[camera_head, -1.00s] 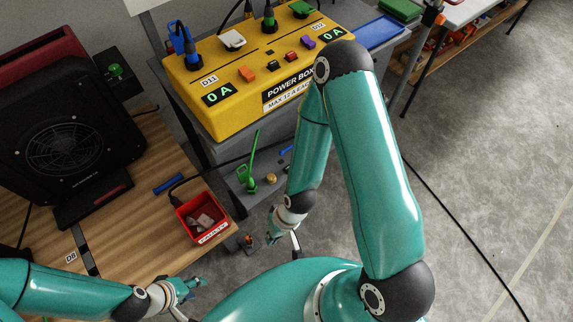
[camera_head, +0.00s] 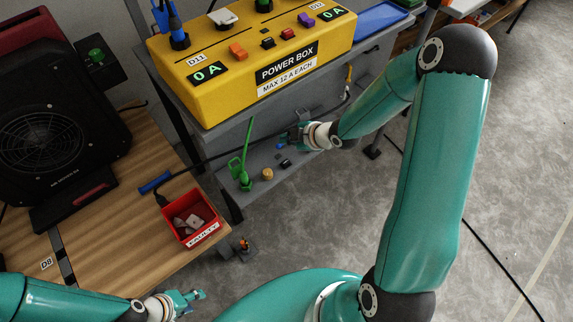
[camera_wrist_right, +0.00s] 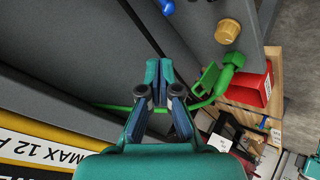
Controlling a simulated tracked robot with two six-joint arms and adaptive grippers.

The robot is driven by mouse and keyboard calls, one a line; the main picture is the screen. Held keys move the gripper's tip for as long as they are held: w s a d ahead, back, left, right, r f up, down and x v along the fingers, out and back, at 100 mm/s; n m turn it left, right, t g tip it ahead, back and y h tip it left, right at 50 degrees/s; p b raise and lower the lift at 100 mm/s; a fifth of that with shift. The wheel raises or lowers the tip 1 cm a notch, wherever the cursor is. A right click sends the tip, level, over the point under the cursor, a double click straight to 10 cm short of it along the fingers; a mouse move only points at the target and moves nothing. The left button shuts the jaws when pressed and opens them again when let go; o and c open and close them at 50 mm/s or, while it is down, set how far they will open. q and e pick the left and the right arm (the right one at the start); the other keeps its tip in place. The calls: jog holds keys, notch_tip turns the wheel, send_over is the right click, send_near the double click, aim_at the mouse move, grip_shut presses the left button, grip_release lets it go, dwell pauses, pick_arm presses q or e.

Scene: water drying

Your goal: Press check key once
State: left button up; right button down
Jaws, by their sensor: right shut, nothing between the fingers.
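The yellow power box (camera_head: 200,97) stands on the grey bench, its top carrying an orange key (camera_head: 238,51), a small black key (camera_head: 268,43), a red key (camera_head: 288,33) and a purple key (camera_head: 306,19). I cannot read which is the check key. Both displays show 0 A. My right gripper (camera_head: 290,138) is in front of and below the box, apart from its keys. In the right wrist view its fingers (camera_wrist_right: 160,72) are together with nothing between them.
A red FAULTY bin (camera_head: 191,238) and blue bar (camera_head: 155,183) are on the wooden table. A black fan (camera_head: 60,140) stands left. A dark cable crosses near the shelf.

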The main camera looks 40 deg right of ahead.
aim_at(287, 163)
jog(key=shift+a+f, duration=0.1)
jog(key=shift+f, duration=0.05)
notch_tip(287, 163, down, 8)
jog(key=b, duration=0.5)
jog(key=shift+r+b, duration=0.2)
jog(key=shift+b, duration=0.1)
jog(key=shift+f+b, duration=0.5)
jog(key=shift+b, duration=0.05)
dwell(0.8)
jog(key=shift+f+b, duration=0.35)
jog(key=shift+b, duration=0.2)
jog(key=shift+f+b, duration=0.4)
jog(key=shift+b, duration=0.15)
dwell(0.5)
jog(key=shift+r, duration=0.2)
jog(key=shift+r+p, duration=0.5)
jog(key=shift+r, duration=0.15)
